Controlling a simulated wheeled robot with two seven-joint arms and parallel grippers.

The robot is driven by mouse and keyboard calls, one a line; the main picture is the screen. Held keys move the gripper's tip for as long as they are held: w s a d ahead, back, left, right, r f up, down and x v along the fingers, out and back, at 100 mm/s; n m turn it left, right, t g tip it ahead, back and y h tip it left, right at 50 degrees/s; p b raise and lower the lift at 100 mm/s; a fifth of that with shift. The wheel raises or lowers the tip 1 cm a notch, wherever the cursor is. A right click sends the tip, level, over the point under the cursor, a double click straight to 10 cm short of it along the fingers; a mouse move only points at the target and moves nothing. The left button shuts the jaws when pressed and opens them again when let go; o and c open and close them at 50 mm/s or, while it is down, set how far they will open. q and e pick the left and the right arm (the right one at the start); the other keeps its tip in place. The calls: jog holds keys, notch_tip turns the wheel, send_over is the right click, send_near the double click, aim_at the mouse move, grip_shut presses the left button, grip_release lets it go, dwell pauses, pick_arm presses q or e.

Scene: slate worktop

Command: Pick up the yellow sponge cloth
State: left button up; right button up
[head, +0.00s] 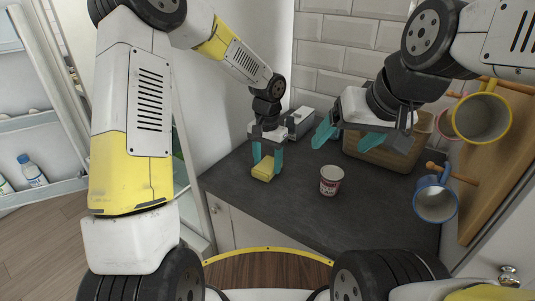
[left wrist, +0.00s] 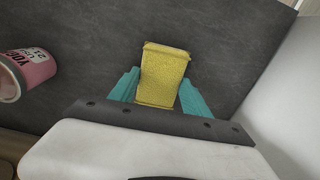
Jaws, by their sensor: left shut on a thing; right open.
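The yellow sponge cloth (head: 263,168) is at the back left of the slate worktop, between the teal fingers of my left gripper (head: 268,162). In the left wrist view the sponge cloth (left wrist: 163,74) stands between both fingertips of the left gripper (left wrist: 160,92), which is shut on it. I cannot tell whether it touches the worktop or is just above it. My right gripper (head: 345,140) is open and empty, above the right part of the worktop, with its teal fingers apart.
A yogurt cup (head: 331,180) stands on the worktop (head: 290,210) right of the sponge; it also shows in the left wrist view (left wrist: 36,70). A wooden box (head: 370,160) is behind it. Mugs, yellow (head: 482,118) and blue (head: 436,200), hang at the right. A grey-white box (head: 301,122) stands at the back wall.

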aim_at(267, 166)
pick_arm(q)
jog(key=shift+r, duration=0.45)
jog(key=r, duration=0.2)
jog(key=shift+s+a+r, duration=0.1)
jog(key=shift+s+r, duration=0.25)
jog(key=shift+r, duration=0.05)
jog(key=s+a, duration=0.2)
jog(key=s, duration=0.5)
jog(key=s+a+r, duration=0.1)
jog(key=s+a, duration=0.1)
jog(key=s, duration=0.5)
jog(key=shift+s+a, duration=0.25)
jog(key=shift+s, duration=0.05)
jog(key=shift+r, duration=0.1)
jog(key=o, duration=0.6)
jog(key=c, duration=0.5)
jog(key=shift+o, duration=0.2)
